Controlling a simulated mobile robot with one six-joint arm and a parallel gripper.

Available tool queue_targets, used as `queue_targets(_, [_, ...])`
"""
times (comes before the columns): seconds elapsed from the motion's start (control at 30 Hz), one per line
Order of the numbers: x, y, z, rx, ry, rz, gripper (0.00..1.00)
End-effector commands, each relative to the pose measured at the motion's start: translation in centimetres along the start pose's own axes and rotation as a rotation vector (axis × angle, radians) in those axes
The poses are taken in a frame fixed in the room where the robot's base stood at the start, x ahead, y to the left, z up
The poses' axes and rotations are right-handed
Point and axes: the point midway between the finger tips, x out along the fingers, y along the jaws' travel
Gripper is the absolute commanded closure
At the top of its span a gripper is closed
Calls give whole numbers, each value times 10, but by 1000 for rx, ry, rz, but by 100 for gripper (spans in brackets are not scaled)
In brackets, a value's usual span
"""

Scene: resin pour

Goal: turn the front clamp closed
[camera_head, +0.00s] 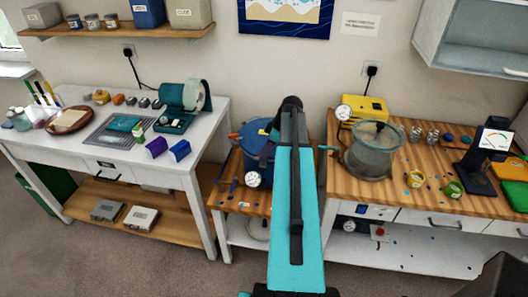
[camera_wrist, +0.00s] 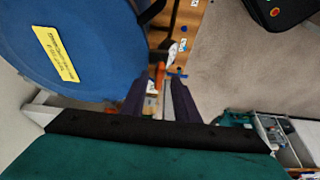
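The blue pressure pot (camera_head: 252,137) stands on the low wooden-topped stand, partly hidden by my arm. Its round blue lid with a yellow label fills the upper left of the wrist view (camera_wrist: 50,45). An orange-tipped handle sticks out at the pot's left (camera_head: 235,136). My gripper (camera_wrist: 167,72) is at the pot's edge, its two dark fingers apart with a gap between them. Orange and pale grey parts show in that gap; they may belong to the front clamp, but I cannot tell for sure. No firm contact with the fingers is visible.
A pressure gauge (camera_head: 253,178) is at the pot's front. The right bench (camera_head: 400,170) holds a clear chamber (camera_head: 372,150) and a yellow pump (camera_head: 363,109). A white table (camera_head: 85,150) stands left. The grey floor in front is clear.

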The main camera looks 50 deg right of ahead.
Motion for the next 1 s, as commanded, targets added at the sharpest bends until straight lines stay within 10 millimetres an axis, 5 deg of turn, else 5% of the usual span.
queue_targets(0.37, [2,0,0,0,0,1,72])
queue_targets(0.53, [2,0,0,0,0,1,100])
queue_targets(0.67, [4,-11,-4,0,0,0,100])
queue_targets(1.0, [4,-3,1,39,0,10,100])
